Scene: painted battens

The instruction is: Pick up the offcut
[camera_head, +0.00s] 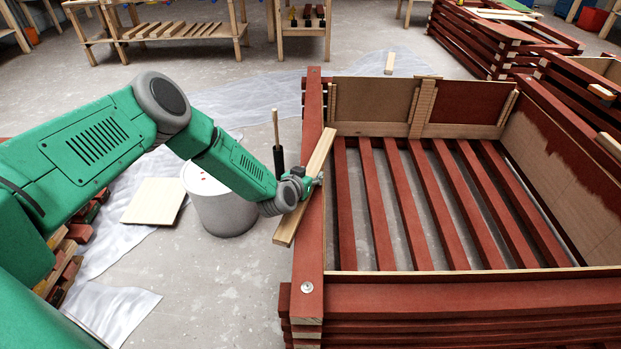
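A long, flat piece of pale bare wood, likely the offcut (287,229), lies along the left red rail (309,250) of the large slatted frame. It slants from lower left to upper right and its lower end sticks out past the rail. My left gripper (314,183) is at the middle of this piece and partly covers it. The fingers are small and partly hidden, so I cannot tell whether they are open or closed on the wood. My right gripper is not in view.
A grey bucket (222,211) with a dark-handled brush (277,140) stands left of the frame, under my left forearm. A pale board (154,201) lies on plastic sheeting. A small wood block (390,63) is on the floor behind. Stacked red frames (480,45) stand at back right.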

